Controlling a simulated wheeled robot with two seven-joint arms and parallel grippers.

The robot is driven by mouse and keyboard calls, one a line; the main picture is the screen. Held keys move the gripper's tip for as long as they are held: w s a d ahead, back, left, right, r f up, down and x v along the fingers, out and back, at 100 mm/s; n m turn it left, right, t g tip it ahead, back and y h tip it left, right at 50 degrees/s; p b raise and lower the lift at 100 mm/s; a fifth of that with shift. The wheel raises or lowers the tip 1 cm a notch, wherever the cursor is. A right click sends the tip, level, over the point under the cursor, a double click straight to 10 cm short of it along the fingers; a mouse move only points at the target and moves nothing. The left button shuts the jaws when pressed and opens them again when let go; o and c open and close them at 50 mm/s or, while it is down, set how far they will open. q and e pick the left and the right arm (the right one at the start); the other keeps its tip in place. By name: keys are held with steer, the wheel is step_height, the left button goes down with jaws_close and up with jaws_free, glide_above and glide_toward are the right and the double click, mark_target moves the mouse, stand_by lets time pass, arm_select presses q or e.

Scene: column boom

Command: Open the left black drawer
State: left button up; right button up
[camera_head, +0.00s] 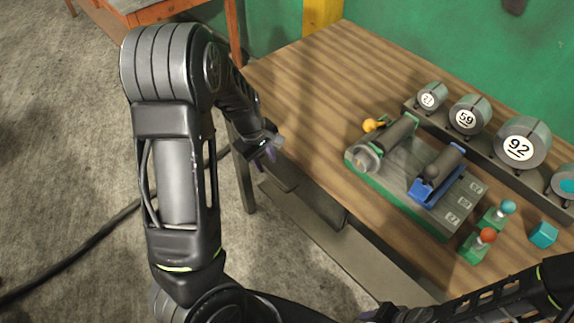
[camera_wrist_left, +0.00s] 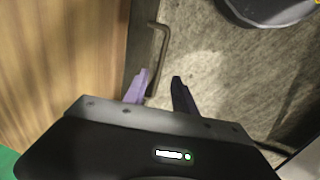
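My left gripper (camera_head: 268,150) is at the wooden table's near left edge, by the dark drawer front (camera_head: 280,172) under the tabletop. In the left wrist view the gripper (camera_wrist_left: 160,84) is open, with a purple finger on the left and a black finger on the right. A bent bar handle (camera_wrist_left: 162,48) stands out from the dark drawer front (camera_wrist_left: 137,45). Its lower end shows between the fingertips; I cannot tell whether they touch. The drawer looks closed. My right gripper (camera_head: 384,312) is partly visible at the bottom edge, its fingers unclear.
The wooden table (camera_head: 310,85) carries a green-based fixture (camera_head: 400,208) with cylinders, a rack of numbered rolls (camera_head: 520,143), and a teal cube (camera_head: 543,234). Another dark drawer front (camera_head: 318,207) is farther right. A black cable (camera_head: 90,240) lies on the open concrete floor.

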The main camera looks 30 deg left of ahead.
mark_target(271, 178)
arm_select(q)
steer(key=f, duration=0.2)
steer(key=w+f, duration=0.1)
steer(key=f, duration=0.4)
steer(key=shift+w+d+f, duration=0.15)
steer(key=shift+d+f, duration=0.1)
steer(key=shift+f, duration=0.15)
steer(key=shift+b, duration=0.3)
jaws_close()
stand_by(1.1)
